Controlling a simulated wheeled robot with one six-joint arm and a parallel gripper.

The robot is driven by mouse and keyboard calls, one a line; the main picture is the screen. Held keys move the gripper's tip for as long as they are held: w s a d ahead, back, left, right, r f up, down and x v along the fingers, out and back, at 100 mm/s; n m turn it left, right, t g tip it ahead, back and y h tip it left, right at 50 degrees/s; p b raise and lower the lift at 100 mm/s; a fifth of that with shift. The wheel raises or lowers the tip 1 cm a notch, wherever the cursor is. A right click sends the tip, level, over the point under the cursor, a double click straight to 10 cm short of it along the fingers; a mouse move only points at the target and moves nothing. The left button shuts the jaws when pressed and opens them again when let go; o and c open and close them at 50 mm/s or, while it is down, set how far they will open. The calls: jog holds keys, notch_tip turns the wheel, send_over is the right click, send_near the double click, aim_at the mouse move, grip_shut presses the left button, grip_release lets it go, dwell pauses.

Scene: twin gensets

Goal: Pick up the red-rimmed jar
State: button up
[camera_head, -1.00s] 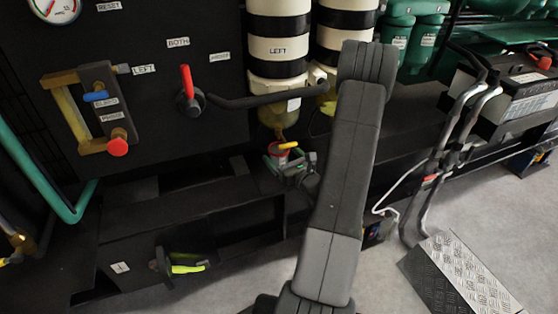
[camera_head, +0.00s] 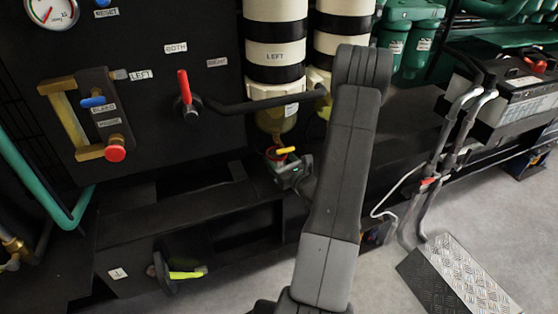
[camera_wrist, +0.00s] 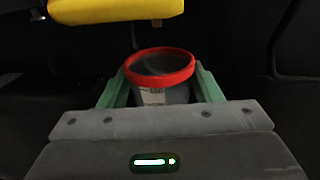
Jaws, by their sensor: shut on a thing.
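The red-rimmed jar (camera_wrist: 160,92) stands between the two green fingers of my gripper (camera_wrist: 162,88) in the wrist view. Its red rim faces up and it looks grey and see-through, with a small pale label on its side. The fingers touch it on both sides, so my gripper is shut on it.
A red-handled valve (camera_head: 184,88) and black pipe are at the upper left. A dark frame ledge (camera_head: 190,215) runs below. A tread-plate step (camera_head: 458,280) stands on the floor at right.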

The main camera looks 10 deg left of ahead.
jog(key=shift+s+r+p, duration=0.1)
jog(key=shift+r+p, duration=0.25)
jog(key=shift+r, duration=0.4)
jog(key=p+v, duration=0.2)
jog(key=v, duration=1.5)
jog(key=shift+s+d, duration=0.2)
jog(key=shift+d, duration=0.15)
